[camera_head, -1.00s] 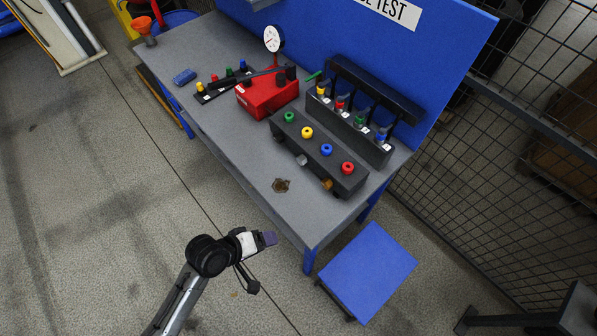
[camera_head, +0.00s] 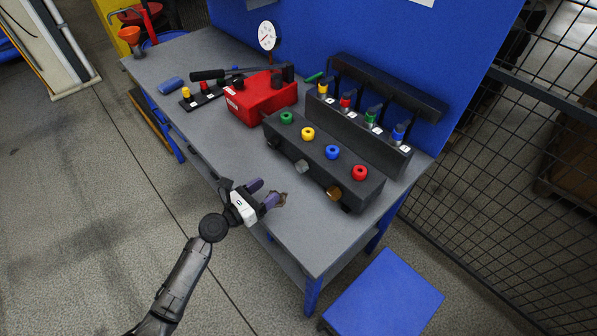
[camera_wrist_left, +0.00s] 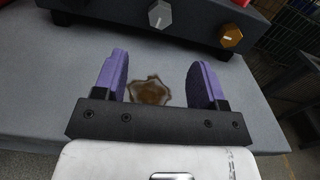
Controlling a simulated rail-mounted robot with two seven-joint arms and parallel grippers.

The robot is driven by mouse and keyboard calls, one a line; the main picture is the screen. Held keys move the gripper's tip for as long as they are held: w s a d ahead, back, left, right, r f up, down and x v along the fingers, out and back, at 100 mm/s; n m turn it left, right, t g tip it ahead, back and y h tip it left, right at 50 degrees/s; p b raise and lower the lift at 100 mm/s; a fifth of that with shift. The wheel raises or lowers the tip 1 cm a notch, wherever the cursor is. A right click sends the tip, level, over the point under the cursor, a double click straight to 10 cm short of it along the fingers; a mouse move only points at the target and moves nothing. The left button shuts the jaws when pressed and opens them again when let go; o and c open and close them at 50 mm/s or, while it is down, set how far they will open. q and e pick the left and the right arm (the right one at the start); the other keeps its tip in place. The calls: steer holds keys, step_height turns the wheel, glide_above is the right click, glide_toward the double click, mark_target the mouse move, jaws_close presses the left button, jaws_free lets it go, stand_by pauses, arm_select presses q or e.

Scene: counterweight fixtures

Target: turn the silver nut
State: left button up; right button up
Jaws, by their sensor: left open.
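The silver nut (camera_head: 302,166) sits on the front face of a dark grey block (camera_head: 318,168) on the table. It also shows in the left wrist view (camera_wrist_left: 160,14), with a pale line on its face. A brass-coloured nut (camera_head: 333,193) is to its right on the same face, also in the wrist view (camera_wrist_left: 231,36). My left gripper (camera_head: 266,192) is open and empty over the table's front edge, short of the block. In the wrist view its purple fingers (camera_wrist_left: 158,85) are spread, with the silver nut ahead, roughly between them. My right gripper is not in view.
A brown stain (camera_wrist_left: 150,90) marks the grey tabletop (camera_head: 213,133). Green, yellow, blue and red knobs top the block. Behind it stands a dark rack (camera_head: 345,122) with coloured plugs. A red pump (camera_head: 258,97) is to the left. A blue stool (camera_head: 385,295) stands at the front right.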

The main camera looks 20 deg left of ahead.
mark_target(299, 167)
arm_select(q)
steer(key=b+x, duration=0.2)
steer(key=x, duration=0.9)
steer(key=shift+w+d, duration=0.1)
steer(key=shift+x, duration=0.8)
steer(key=c, duration=0.9)
